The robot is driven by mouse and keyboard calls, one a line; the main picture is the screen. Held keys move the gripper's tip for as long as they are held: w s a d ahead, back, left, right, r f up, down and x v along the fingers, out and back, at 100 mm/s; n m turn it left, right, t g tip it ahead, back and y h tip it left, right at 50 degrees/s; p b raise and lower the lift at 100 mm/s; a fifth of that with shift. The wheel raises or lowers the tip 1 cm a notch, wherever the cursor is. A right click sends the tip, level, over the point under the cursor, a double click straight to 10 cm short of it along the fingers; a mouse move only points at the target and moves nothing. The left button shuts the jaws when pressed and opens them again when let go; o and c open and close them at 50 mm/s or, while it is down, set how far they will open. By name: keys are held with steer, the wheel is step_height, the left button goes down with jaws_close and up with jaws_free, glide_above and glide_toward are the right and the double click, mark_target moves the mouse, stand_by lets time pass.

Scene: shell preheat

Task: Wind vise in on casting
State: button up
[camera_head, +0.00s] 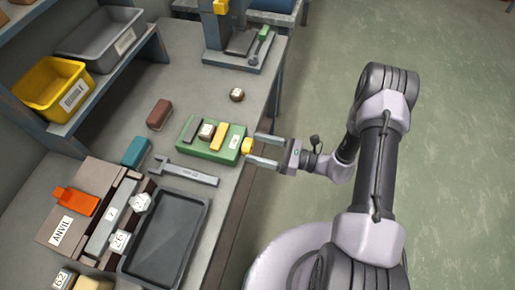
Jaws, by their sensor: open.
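A green vise (190,146) lies on the bench near its right edge. It has a grey jaw (194,130) on the left and a yellow bar-like jaw (220,136) on the right. The casting, a small brown block with a white top (207,131), sits between the two jaws. I cannot tell whether the yellow jaw touches it. A yellow knob (247,146) sticks out of the vise's right end. My gripper (252,147) is open, with its two fingers on either side of the knob. I cannot tell whether either finger touches it.
A grey wrench (185,170) and a dark tray (165,240) lie left and in front of the vise. A teal block (136,151), a brown block (159,114) and a round brown piece (237,94) stand nearby. Open floor lies right.

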steer(key=shift+w+a, duration=0.1)
steer(key=shift+a, duration=0.2)
steer(key=shift+c, duration=0.2)
steer(key=c, duration=1.3)
